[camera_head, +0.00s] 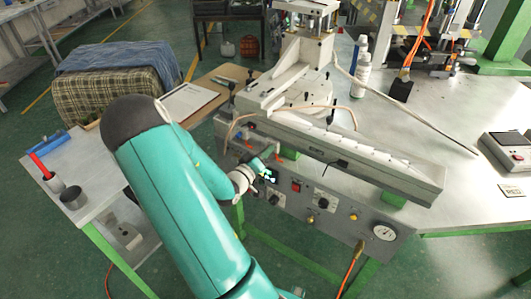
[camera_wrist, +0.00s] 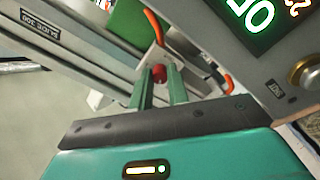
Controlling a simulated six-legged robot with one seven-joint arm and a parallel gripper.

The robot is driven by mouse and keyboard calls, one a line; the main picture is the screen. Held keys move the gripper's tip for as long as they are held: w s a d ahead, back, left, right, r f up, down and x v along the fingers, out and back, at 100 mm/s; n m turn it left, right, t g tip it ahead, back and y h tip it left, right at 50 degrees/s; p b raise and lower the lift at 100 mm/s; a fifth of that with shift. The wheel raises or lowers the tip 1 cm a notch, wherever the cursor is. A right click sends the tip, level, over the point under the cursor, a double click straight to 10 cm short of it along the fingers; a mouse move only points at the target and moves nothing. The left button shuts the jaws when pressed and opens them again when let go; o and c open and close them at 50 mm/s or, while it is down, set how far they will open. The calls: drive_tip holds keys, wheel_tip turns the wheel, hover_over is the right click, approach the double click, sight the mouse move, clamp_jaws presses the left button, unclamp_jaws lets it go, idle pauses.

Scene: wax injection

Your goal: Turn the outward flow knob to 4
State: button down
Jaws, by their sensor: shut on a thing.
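My gripper (camera_wrist: 160,80) reaches up the wrist view, its two fingers close together and shut on a small red knob (camera_wrist: 159,73). The knob's red end shows between the fingertips; the fingers hide the rest. I cannot read a flow label or a pointer on it. In the head view, my gripper is at the left end of the grey control panel (camera_head: 345,222), partly hidden by my arm. The panel carries dark knobs (camera_head: 322,200), a red switch (camera_head: 296,187) and a round gauge (camera_head: 385,232). Their labels are too small to read.
Close to my gripper's right in the wrist view are a green-digit display (camera_wrist: 250,14), a brass knob (camera_wrist: 306,74) and orange hoses (camera_wrist: 153,26). A long grey tray (camera_head: 340,163) overhangs the panel. White bottles (camera_head: 363,70) stand on the metal table behind.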

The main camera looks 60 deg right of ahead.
drive_tip(key=shift+m, duration=8.2)
drive_tip(key=c, duration=1.3)
unclamp_jaws()
drive_tip(key=shift+c, duration=0.2)
drive_tip(key=w+a, duration=0.2)
drive_tip(key=a, duration=1.1)
drive_tip(key=shift+a, duration=0.35)
drive_tip(key=shift+w, duration=0.1)
